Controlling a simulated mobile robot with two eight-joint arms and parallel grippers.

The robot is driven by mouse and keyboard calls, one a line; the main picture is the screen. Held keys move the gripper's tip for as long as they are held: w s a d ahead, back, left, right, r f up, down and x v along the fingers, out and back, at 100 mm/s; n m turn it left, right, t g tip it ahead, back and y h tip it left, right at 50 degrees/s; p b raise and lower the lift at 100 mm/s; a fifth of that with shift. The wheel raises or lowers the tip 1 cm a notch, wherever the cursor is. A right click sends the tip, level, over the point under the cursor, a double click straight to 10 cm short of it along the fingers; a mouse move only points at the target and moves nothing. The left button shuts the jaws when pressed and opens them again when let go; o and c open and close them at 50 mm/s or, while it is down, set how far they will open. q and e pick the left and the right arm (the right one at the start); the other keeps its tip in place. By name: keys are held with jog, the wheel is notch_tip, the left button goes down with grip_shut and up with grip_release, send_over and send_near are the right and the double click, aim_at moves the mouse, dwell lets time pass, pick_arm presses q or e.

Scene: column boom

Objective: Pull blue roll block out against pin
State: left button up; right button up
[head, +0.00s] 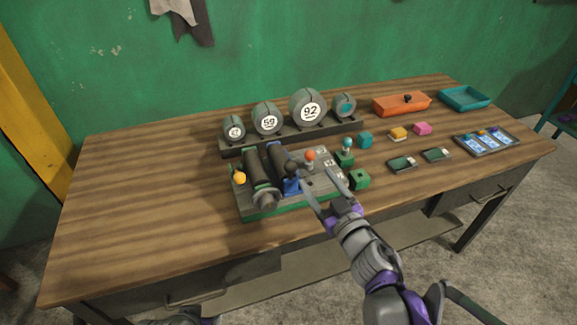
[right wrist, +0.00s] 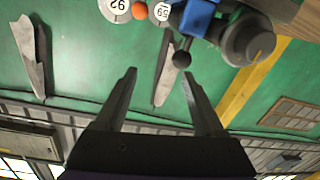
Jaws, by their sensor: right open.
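The blue roll block (head: 291,186) sits in the grey and green fixture (head: 250,208) on the table, at the end of a dark roll. It also shows at the top of the right wrist view (right wrist: 198,17). A dark stem with a black ball end (right wrist: 181,58) sticks out from beside the block there. I cannot tell whether this is the pin. My right gripper (head: 317,180) is open and empty, just right of the block. In the right wrist view its fingers (right wrist: 160,74) point toward the block, with the ball near the right fingertip.
An orange ball knob (head: 310,155) stands on the fixture. Behind is a rack with numbered round weights (head: 308,107). To the right are small green blocks (head: 359,180), an orange tray (head: 401,104) and a teal tray (head: 464,97). The table's left side is clear.

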jog(key=a, duration=0.1)
jog(key=a+n+y, duration=0.1)
jog(key=a+f+g+y, duration=0.1)
jog(key=shift+w+n, duration=0.3)
jog(key=shift+n, duration=0.1)
send_near(285, 159)
jog(key=w+a+r, duration=0.2)
jog(key=w+a, duration=0.1)
jog(key=w+a+r, duration=0.1)
jog(key=a, duration=0.1)
jog(key=shift+w+r, duration=0.2)
jog(key=shift+w, duration=0.15)
jog(key=shift+c, duration=0.3)
grip_shut()
dwell(0.4)
